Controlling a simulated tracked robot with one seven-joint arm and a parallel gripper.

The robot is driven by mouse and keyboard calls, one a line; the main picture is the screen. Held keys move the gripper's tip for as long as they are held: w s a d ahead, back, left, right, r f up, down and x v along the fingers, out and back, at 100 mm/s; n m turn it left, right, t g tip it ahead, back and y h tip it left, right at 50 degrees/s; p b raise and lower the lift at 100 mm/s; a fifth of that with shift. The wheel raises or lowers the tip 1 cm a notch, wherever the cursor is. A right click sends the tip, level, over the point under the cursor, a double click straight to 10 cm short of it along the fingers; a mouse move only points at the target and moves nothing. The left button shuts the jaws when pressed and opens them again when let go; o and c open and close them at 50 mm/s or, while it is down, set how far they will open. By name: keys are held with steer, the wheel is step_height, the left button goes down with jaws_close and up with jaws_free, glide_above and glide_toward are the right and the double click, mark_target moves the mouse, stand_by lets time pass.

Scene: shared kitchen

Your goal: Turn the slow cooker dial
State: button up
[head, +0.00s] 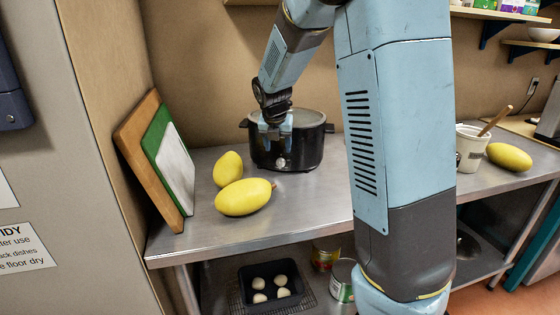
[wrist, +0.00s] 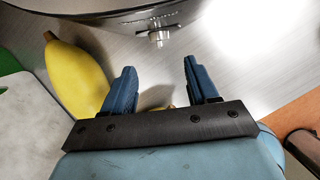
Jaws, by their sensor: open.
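The slow cooker (head: 312,148) is a dark round pot with side handles and a lid, standing on the metal counter near the back wall. Its dial (head: 281,163) is a small light knob low on the front; it also shows in the wrist view (wrist: 158,38) at the top middle, beneath the pot's rim. My gripper (head: 276,127) is in front of the pot's upper front in the head view and hides part of it. In the wrist view my gripper (wrist: 160,66) is open and empty, its two blue fingers pointing toward the dial. A gap shows between fingertips and dial.
Two yellow fruits (head: 243,197) lie on the counter left of the cooker. Cutting boards (head: 160,160) lean at the left. A white pot with a wooden spoon (head: 471,148) and another yellow fruit (head: 509,157) are at the right. The front counter (head: 310,215) is clear.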

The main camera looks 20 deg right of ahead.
mark_target(280, 163)
steer(key=x, duration=0.7)
steer(key=shift+w+d+f, duration=0.1)
steer(key=shift+f, duration=0.25)
steer(key=c, duration=1)
